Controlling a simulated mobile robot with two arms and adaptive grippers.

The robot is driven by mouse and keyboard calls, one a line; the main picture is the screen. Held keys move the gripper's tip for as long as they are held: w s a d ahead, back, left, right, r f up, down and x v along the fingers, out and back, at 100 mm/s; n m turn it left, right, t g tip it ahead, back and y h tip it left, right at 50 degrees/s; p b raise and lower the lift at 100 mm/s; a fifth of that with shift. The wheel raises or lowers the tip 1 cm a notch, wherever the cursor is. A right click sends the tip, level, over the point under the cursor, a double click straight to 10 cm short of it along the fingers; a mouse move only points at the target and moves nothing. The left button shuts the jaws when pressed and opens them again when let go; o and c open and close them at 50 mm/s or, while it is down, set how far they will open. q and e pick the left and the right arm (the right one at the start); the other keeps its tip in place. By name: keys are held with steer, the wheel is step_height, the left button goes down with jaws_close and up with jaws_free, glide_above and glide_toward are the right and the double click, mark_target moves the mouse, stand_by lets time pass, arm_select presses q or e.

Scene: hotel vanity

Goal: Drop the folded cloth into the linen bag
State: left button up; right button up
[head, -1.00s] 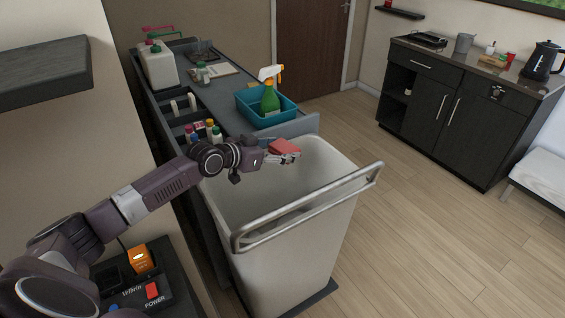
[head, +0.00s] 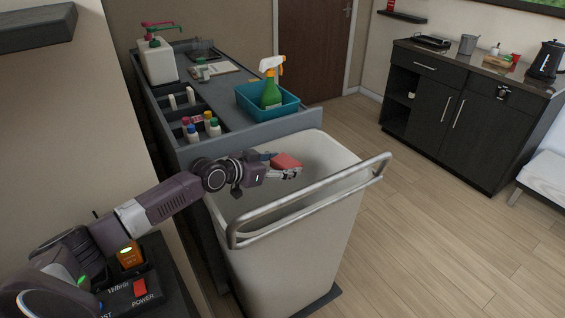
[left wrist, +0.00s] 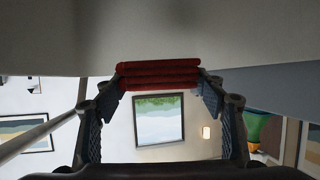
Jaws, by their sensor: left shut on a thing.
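The folded red cloth (head: 287,161) is held in my left gripper (head: 284,170), over the open mouth of the linen bag (head: 300,245). The bag is a tall off-white bin-shaped bag on the cart's end, with a metal handle bar along its rim. In the left wrist view the cloth (left wrist: 158,75) shows as a stack of red layers between the two fingertips of the gripper (left wrist: 160,80). The pale surface behind it fills the top of that view. My right gripper is not in view.
The grey cart (head: 225,105) stands behind the bag, with a teal tray (head: 285,112) holding a green spray bottle (head: 270,95). Small bottles (head: 205,126) sit in its compartments. A white jug (head: 158,62) stands at its far end. Wood floor at right is clear.

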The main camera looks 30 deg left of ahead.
mark_target(280, 165)
arm_select(q)
steer(key=o, duration=1.1)
steer(key=shift+f, duration=0.1)
steer(key=v, duration=0.6)
steer(key=shift+s+a, duration=0.15)
steer(key=shift+s, duration=0.05)
steer(key=shift+s+a+r, duration=0.1)
steer(key=shift+s+r, duration=0.2)
steer(key=shift+s, duration=0.15)
